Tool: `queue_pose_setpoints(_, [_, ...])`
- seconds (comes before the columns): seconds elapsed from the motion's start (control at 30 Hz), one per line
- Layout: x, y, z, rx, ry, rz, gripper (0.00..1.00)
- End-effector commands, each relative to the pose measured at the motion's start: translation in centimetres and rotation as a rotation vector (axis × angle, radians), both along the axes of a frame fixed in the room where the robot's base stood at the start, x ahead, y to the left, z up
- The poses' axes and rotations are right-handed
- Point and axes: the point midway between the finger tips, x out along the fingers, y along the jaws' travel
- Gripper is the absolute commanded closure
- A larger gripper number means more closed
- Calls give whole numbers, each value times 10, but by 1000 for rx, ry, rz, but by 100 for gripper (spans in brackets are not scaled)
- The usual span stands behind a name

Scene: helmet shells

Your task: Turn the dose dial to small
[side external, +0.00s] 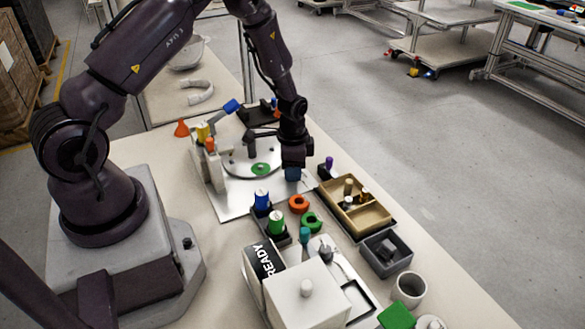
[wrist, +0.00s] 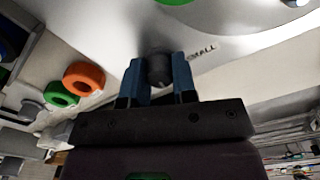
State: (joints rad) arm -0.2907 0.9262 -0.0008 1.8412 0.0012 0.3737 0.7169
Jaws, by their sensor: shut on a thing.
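The dose dial (wrist: 159,68) is a dark round knob on a pale metal plate (wrist: 225,20). The word SMALL, its first letter partly hidden, is printed on the plate just right of the dial in the wrist view. My gripper (wrist: 160,80) has its two blue fingers shut on the dial, one on each side. In the side external view my gripper (side external: 293,174) points down at the right part of the metal plate and hides the dial. I cannot tell which way the dial points.
An orange ring (side external: 299,204) and a green ring (side external: 312,222) lie close by. A tan divided tray (side external: 372,219) stands to the right. Blue (side external: 262,200) and green (side external: 276,224) capped containers stand in front. A round disc with a green spot (side external: 260,169) is to the left.

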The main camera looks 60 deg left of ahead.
Motion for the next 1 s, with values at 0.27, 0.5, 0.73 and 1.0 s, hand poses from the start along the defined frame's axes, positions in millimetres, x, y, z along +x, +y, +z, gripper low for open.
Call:
queue_pose_setpoints(0.27, [0, 0, 1, 1, 2, 265, 98])
queue_pose_setpoints(0.5, [0, 0, 1, 1, 2, 493, 98])
queue_pose_setpoints(0.73, [0, 0, 1, 1, 3, 711, 98])
queue_pose_setpoints(1.0, [-1, 0, 1, 1, 3, 950, 98])
